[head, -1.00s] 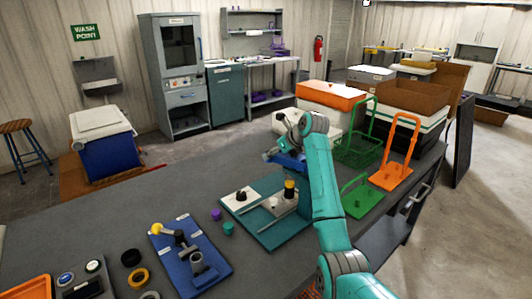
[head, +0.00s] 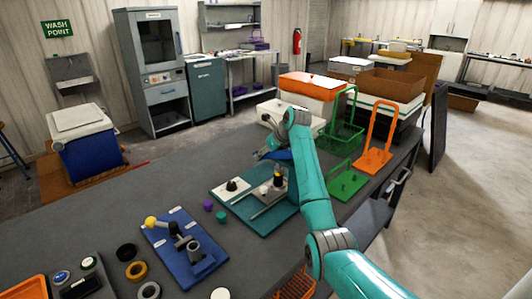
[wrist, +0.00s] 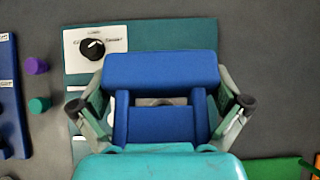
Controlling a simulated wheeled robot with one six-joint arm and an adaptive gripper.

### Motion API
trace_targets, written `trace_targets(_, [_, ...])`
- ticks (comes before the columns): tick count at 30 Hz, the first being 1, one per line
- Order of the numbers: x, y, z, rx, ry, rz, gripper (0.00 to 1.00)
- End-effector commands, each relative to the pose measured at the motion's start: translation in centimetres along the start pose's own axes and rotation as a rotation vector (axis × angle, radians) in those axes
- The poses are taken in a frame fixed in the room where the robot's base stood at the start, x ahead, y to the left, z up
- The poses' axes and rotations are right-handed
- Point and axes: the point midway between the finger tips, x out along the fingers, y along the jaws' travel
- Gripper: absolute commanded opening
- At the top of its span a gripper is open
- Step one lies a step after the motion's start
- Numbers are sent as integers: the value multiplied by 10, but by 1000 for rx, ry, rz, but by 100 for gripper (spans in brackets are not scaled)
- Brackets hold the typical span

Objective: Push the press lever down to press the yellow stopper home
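A lever with a yellow ball knob (head: 150,223) sits on a blue board (head: 208,265), beside an upright grey tube (head: 194,252). A small yellow-topped piece (head: 278,174), perhaps the stopper, stands on the teal board (head: 235,206). I cannot make out how it is seated or which part presses it. My gripper (head: 274,156) is over the far side of the teal board, above and behind the yellow piece. In the wrist view, blue parts (wrist: 160,72) fill the space between the finger linkages and hide what is below. I cannot tell whether they are held.
A white plate with a black knob (head: 232,185) lies on the teal board. A purple piece (head: 208,205) and a teal piece (head: 221,217) stand between the boards. Green (head: 347,183) and orange (head: 372,160) carriers stand right of my arm.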

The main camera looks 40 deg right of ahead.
Motion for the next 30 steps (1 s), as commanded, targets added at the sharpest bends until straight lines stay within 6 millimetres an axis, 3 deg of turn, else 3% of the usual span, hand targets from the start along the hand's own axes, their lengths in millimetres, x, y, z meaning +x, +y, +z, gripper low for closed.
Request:
trace_targets(11, [-12,-1,2,0,-4,-2,100])
trace_targets(24, [-94,0,1,-1,-4,-3,100])
trace_targets(30, [-116,0,1,-1,-3,-1,100])
